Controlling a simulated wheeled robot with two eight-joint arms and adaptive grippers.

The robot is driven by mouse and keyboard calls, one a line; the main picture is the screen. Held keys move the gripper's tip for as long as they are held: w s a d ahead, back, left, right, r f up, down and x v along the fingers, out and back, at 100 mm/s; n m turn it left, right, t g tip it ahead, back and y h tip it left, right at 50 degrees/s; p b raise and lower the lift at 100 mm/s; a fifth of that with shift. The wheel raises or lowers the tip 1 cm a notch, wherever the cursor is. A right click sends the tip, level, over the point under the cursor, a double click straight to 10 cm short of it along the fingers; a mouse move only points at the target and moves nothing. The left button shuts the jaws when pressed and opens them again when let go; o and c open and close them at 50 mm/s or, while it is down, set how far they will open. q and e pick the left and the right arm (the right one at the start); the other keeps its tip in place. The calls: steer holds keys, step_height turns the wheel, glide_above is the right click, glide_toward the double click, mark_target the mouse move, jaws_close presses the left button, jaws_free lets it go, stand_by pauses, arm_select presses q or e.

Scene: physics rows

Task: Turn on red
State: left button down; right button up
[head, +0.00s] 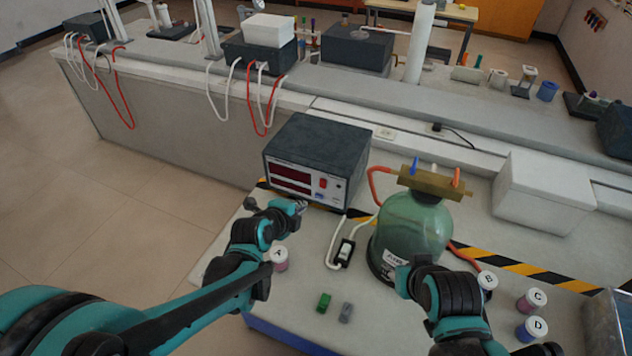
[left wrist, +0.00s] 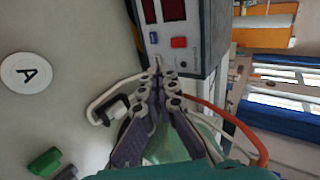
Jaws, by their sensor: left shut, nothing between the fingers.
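The dark grey power box (head: 316,152) stands on the bench with two dark red displays on its front. Its red switch (head: 323,184) is on the front panel and also shows in the left wrist view (left wrist: 179,42), beside a blue button (left wrist: 154,37). My left gripper (head: 301,206) is shut and empty, low in front of the box. In the left wrist view its tips (left wrist: 157,66) point at the panel, close to the red switch; I cannot tell whether they touch. My right arm is at the lower right, and its fingers cannot be made out.
A green glass bottle (head: 412,232) with a brass valve block (head: 432,182) stands right of the box. A small black switch on a white cable (head: 345,253) lies between them. Jar A (head: 279,259) and green and grey blocks (head: 324,303) are nearer. Jars B, C and D stand right.

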arm_select(q)
steer(key=shift+w+d+m, duration=0.2)
steer(key=shift+m, duration=0.1)
steer(key=b, duration=0.3)
glide_toward(323, 188)
step_height(323, 188, down, 3)
steer(key=w, duration=0.1)
steer(key=w+b, duration=0.1)
steer(key=w+d+f, duration=0.1)
steer(key=w, duration=0.1)
steer(key=shift+d, duration=0.1)
steer(key=shift+w+d+b, duration=0.2)
steer(key=shift+w+b, duration=0.1)
steer(key=shift+w, duration=0.15)
